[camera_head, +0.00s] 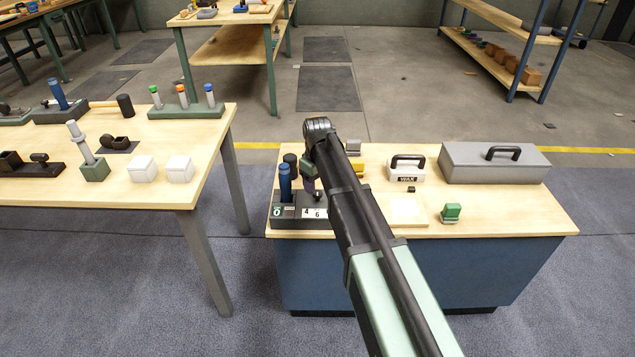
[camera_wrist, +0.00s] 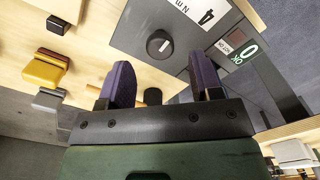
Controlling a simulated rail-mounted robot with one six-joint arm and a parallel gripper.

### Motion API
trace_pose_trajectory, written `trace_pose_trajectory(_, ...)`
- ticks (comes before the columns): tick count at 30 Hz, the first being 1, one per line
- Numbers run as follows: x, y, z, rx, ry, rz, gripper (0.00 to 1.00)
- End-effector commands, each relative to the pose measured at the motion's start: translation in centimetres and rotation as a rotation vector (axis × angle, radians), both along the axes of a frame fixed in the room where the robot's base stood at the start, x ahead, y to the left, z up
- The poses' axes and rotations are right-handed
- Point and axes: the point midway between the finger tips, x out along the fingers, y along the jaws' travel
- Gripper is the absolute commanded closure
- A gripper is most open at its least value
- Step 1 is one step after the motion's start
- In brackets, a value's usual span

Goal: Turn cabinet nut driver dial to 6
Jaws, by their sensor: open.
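A dark grey tester block (camera_head: 290,222) sits at the front left of the cabinet top, with a display reading 0 and labels 4 and 6. In the wrist view its face (camera_wrist: 185,35) shows a round black dial (camera_wrist: 160,44) with a short white mark, a label reading 4 with N m, and a green 0 display marked OK. Which number the mark points to I cannot tell. My gripper (camera_wrist: 163,75) is open, its two purple fingers apart and empty over the block, with the dial just beyond the fingertips. My arm partly hides the block in the head view.
A blue-handled tool (camera_head: 285,182) stands upright at the block. A yellow block (camera_wrist: 43,69), WAX box (camera_head: 405,172), pale square board (camera_head: 407,210), green item (camera_head: 451,213) and grey toolbox (camera_head: 495,163) share the top. A gap separates the left table (camera_head: 150,195).

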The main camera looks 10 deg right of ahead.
Motion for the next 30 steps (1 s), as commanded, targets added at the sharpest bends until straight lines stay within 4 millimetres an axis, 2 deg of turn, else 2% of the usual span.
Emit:
trace_pose_trajectory(1,0.0,0.0,2.7,0.0,0.0,0.0,0.41)
trace_pose_trajectory(3,0.0,0.0,4.5,0.0,0.0,0.0,0.41)
trace_pose_trajectory(8,0.0,0.0,7.3,0.0,0.0,0.0,0.41)
trace_pose_trajectory(23,0.0,0.0,7.2,0.0,0.0,-0.002,0.41)
trace_pose_trajectory(25,-0.1,0.0,7.2,0.0,0.0,-0.055,0.41)
trace_pose_trajectory(26,-0.7,0.0,7.2,0.0,0.0,-0.104,0.41)
trace_pose_trajectory(28,-5.8,0.0,8.1,-0.001,0.001,-0.245,0.41)
trace_pose_trajectory(29,-8.2,0.0,9.0,-0.001,0.001,-0.302,0.41)
trace_pose_trajectory(30,-11.6,0.0,10.6,-0.001,0.001,-0.372,0.41)
